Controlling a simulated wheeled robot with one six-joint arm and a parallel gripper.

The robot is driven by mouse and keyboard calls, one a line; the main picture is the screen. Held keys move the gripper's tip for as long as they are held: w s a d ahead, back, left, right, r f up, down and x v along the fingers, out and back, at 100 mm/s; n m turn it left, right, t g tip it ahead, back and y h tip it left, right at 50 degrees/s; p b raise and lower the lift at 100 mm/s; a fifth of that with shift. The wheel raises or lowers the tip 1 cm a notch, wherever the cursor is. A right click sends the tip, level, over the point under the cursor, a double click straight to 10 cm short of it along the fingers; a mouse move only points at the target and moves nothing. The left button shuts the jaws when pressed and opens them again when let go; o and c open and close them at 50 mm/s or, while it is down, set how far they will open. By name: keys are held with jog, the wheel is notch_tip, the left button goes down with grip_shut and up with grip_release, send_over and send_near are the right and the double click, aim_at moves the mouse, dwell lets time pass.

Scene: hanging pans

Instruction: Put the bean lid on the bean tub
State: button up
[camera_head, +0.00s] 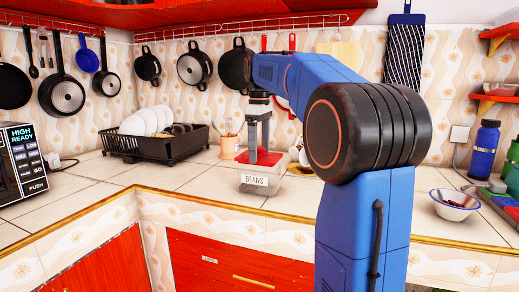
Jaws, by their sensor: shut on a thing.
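The bean tub (278,186) is a clear container with a white "BEANS" label, standing on the tiled counter near its front edge. The red bean lid (242,157) is at the top of the tub, over its opening. I cannot tell whether it rests on the rim or is held just above it. My gripper (262,160) points straight down from above and is shut on the lid. Its fingers hide part of the lid.
A black dish rack (160,143) with white plates and a cup of utensils (229,145) stand left of the tub. Pans hang behind.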

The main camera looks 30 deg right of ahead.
jog(key=shift+f, duration=0.95)
dwell(0.3)
dwell(0.3)
jog(key=o, duration=1)
jog(key=shift+r, duration=0.15)
notch_tip(320, 180, up, 12)
jog(key=shift+f, duration=0.15)
